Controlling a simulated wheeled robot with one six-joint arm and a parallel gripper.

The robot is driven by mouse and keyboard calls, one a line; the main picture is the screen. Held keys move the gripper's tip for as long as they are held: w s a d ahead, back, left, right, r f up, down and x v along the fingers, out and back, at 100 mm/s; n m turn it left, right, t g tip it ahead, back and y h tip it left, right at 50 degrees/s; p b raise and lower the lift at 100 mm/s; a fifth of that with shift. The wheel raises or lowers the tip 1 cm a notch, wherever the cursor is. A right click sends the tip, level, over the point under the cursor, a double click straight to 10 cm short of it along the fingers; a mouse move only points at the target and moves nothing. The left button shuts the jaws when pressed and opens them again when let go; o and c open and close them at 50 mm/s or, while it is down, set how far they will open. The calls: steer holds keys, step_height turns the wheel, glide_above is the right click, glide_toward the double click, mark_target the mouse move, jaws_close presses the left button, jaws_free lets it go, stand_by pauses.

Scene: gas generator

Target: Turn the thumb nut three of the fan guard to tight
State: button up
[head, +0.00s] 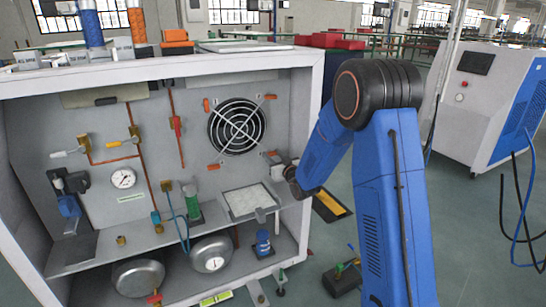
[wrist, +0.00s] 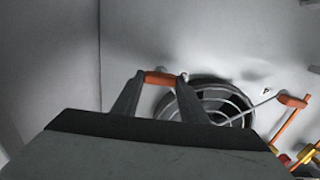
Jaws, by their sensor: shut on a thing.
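The round fan guard (head: 238,127) is on the back wall of the white cabinet, with an orange thumb nut at each corner. Its lower-right thumb nut (head: 269,153) is beside my gripper (head: 279,165). In the wrist view, my gripper (wrist: 160,79) has its two fingertips on either side of an orange thumb nut (wrist: 160,77), shut on it. The nut's bar lies nearly level in that view. Part of the guard (wrist: 215,103) shows behind the fingers. Another orange nut (wrist: 293,101) is to the right. I cannot read the numbers of the nuts.
The cabinet's right wall (head: 306,110) is close to my arm. A tray with a light panel (head: 248,201) lies below the guard. A green cylinder (head: 193,202), a pressure gauge (head: 123,178) and orange pipes are to the left.

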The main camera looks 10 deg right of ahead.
steer(key=m, duration=0.4)
steer(key=shift+d+m, duration=0.1)
steer(key=shift+m, duration=0.3)
steer(key=m, duration=0.4)
steer(key=shift+d+f+m, duration=0.1)
steer(key=shift+m, duration=0.2)
steer(key=m, duration=0.4)
steer(key=shift+f, duration=0.1)
steer(key=shift+f+m, duration=0.1)
steer(key=shift+m, duration=2.3)
steer(key=shift+d, duration=0.1)
steer(key=o, duration=1)
steer(key=shift+o, duration=0.2)
steer(key=v, duration=1.7)
steer(key=shift+s, duration=0.15)
